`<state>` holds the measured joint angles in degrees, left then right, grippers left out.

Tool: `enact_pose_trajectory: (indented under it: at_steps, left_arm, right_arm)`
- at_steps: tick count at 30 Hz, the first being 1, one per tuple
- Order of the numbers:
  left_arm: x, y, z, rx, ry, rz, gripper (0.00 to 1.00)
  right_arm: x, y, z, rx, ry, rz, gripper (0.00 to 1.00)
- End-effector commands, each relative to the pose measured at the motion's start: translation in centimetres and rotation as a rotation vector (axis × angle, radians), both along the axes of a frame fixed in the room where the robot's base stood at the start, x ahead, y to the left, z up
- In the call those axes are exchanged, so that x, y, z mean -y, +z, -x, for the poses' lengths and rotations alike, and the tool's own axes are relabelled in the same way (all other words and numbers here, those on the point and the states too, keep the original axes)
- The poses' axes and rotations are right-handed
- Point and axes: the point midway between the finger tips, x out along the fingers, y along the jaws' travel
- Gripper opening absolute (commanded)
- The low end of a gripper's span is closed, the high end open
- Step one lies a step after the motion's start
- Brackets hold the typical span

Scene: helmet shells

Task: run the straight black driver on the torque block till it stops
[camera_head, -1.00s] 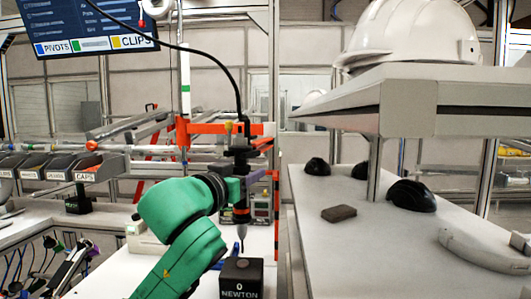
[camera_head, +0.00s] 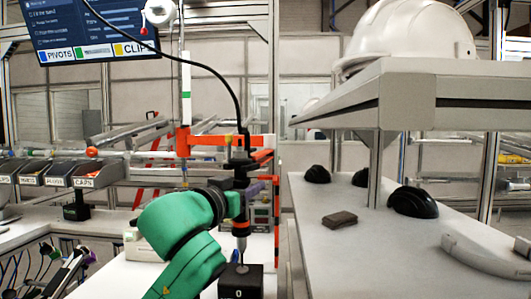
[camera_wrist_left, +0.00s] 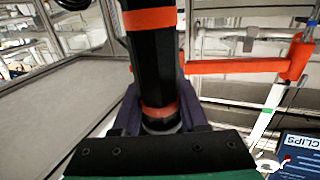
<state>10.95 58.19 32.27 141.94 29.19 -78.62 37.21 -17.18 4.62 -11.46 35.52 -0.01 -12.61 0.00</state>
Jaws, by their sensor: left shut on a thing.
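The straight black driver (camera_head: 240,172) hangs upright from a black cable, with orange bands on its body. My left gripper (camera_head: 240,203), on its green arm, is shut around the driver's body. In the left wrist view the driver (camera_wrist_left: 152,65) stands between the dark fingers of the gripper (camera_wrist_left: 158,118). The driver's bit points down at the top of the dark torque block (camera_head: 240,285) and appears to touch it. The block's front shows a "0"; its lower part is cut off by the picture edge. My right gripper is not in view.
An orange bracket (camera_head: 205,143) stands behind the driver. To the right, a white bench (camera_head: 325,262) holds black shells (camera_head: 412,201) and a dark block (camera_head: 340,220); a shelf (camera_head: 440,72) above carries a white helmet (camera_head: 415,38). Labelled bins (camera_head: 60,175) are at left.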

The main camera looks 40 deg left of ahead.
Motion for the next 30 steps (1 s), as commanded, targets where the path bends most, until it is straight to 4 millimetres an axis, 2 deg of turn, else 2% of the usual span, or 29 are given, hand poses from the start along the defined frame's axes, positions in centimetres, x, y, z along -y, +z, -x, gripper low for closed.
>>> enact_pose_trajectory:
  at_steps: [30]
  left_arm:
    - [0.01,-0.90,-0.06,-0.003,-0.001,0.002,0.00]
  right_arm:
    - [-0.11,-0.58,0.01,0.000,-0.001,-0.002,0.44]
